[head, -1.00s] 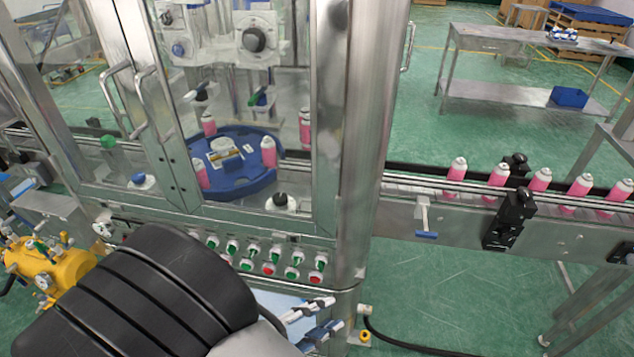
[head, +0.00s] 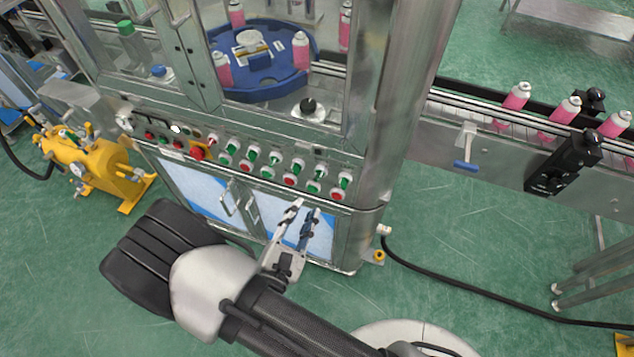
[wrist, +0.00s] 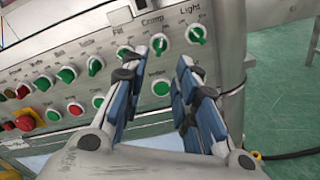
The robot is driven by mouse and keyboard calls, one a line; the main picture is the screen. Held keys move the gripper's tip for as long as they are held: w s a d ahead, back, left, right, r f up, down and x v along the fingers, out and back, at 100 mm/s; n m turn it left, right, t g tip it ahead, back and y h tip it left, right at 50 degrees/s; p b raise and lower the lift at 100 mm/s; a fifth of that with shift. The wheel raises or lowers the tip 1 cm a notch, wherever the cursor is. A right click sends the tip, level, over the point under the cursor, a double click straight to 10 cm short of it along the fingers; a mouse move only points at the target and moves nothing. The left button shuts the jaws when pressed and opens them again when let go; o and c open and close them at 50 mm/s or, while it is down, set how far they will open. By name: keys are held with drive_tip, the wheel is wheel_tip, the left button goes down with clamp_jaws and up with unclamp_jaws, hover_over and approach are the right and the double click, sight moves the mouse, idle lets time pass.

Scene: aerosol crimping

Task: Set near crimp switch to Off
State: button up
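The crimp switch (wrist: 160,43) is a green knob on a white round base under the label "Crimp" in the wrist view. In the head view it appears to be the second knob from the right in the upper row (head: 320,173). Its exact setting is too small to read. My gripper (wrist: 162,62) is open and empty, its two blue-padded fingers pointing at the panel, with the knob beyond the gap between the tips. In the head view my gripper (head: 306,207) appears below the switch rows, apart from them.
The light switch (wrist: 197,33) is just right of the crimp switch, and the fill switch (wrist: 125,52) is left of it. Red and green buttons sit below. A red emergency knob (head: 197,154) is further left. A steel post (head: 392,110) borders the panel's right side.

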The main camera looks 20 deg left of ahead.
sight(318, 180)
drive_tip(key=w, duration=0.3)
drive_tip(key=w+b, duration=0.1)
drive_tip(key=w, duration=0.2)
drive_tip(key=w+b, duration=0.1)
drive_tip(key=w, duration=0.3)
drive_tip(key=shift+d, duration=0.4)
clamp_jaws()
